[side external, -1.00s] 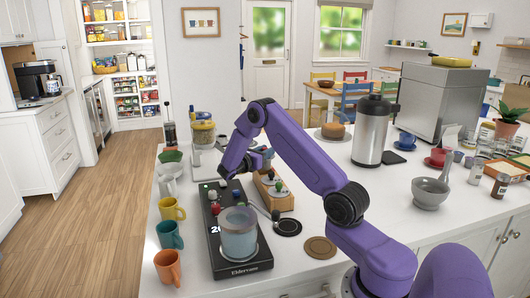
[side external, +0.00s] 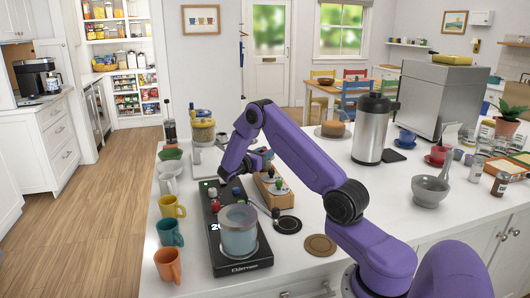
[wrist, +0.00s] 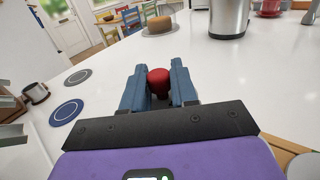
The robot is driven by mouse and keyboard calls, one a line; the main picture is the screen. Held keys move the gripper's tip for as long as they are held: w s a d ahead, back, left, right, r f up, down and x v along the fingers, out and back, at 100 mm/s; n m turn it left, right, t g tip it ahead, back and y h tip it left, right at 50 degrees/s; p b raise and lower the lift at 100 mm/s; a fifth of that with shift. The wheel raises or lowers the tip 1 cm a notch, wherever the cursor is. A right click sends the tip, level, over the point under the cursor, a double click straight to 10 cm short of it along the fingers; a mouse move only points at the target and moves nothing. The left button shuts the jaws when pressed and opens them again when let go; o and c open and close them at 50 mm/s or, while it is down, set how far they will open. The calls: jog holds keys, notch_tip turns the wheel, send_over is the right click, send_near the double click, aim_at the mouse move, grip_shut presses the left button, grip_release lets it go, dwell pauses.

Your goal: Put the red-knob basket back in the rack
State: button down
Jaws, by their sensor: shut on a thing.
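My gripper (wrist: 157,88) is shut on the red knob (wrist: 159,80), which shows between its two blue fingers in the wrist view. The basket below the knob is hidden by the gripper. In the side external view my gripper (side external: 262,156) is partly hidden behind my arm, a little above the counter at the rack's far end. The wooden rack (side external: 284,200) stands beside the black scale, with a green knob and other round pieces in its top. My arm covers part of it. I cannot tell whether the basket touches the rack.
A black scale (side external: 240,266) carries a glass jar (side external: 238,232) and small knobs. Several mugs, including a teal one (side external: 170,234), line the left edge. Two round mats (side external: 320,246) lie right of the scale. A steel flask (side external: 370,130) stands behind my arm.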

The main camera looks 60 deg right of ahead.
jog(key=shift+f, duration=1.05)
dwell(0.9)
jog(key=c, duration=0.8)
grip_release()
jog(key=shift+a, duration=0.15)
jog(key=shift+w+a, duration=0.1)
jog(key=shift+a, duration=0.25)
jog(key=a, duration=0.4)
jog(key=shift+w+a, duration=0.25)
jog(key=shift+w, duration=0.15)
jog(key=r, duration=0.7)
jog(key=shift+s+d+r, duration=0.1)
jog(key=shift+d, duration=0.15)
